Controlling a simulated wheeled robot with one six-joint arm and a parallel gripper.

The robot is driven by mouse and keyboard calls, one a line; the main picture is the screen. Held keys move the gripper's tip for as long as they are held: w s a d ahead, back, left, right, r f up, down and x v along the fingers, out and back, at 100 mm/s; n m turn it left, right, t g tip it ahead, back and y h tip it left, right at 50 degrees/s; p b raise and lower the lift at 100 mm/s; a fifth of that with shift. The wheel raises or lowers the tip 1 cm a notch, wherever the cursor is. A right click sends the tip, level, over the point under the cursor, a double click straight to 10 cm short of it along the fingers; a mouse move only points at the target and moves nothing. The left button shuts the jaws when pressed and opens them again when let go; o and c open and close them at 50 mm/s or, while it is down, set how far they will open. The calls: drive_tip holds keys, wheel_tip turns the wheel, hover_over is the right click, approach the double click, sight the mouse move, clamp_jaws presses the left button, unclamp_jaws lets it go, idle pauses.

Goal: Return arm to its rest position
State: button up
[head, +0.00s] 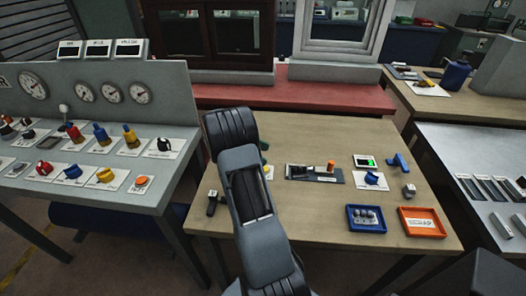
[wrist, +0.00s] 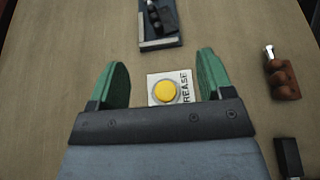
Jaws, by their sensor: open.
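My arm (head: 247,200) reaches over the wooden table in the head view, bent upward at the elbow. My gripper (wrist: 165,83) shows in the wrist view with its two green fingers spread apart and nothing between them. It points down over the table. A yellow round button (wrist: 164,92) on a white card with partly hidden lettering lies between and below the fingers. I cannot tell whether the fingers touch the table. In the head view my gripper is mostly hidden behind my own arm.
The wooden table (head: 310,215) holds a dark device (head: 313,173), a blue knob (head: 375,179), a blue tray (head: 367,229) and an orange tray (head: 422,233). A grey console (head: 105,195) stands left. A brown object (wrist: 285,90) lies right of my gripper in the wrist view.

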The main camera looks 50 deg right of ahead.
drive_tip(key=shift+w+a+r, duration=0.1)
drive_tip(key=shift+w+a, duration=0.05)
drive_tip(key=shift+w, duration=0.05)
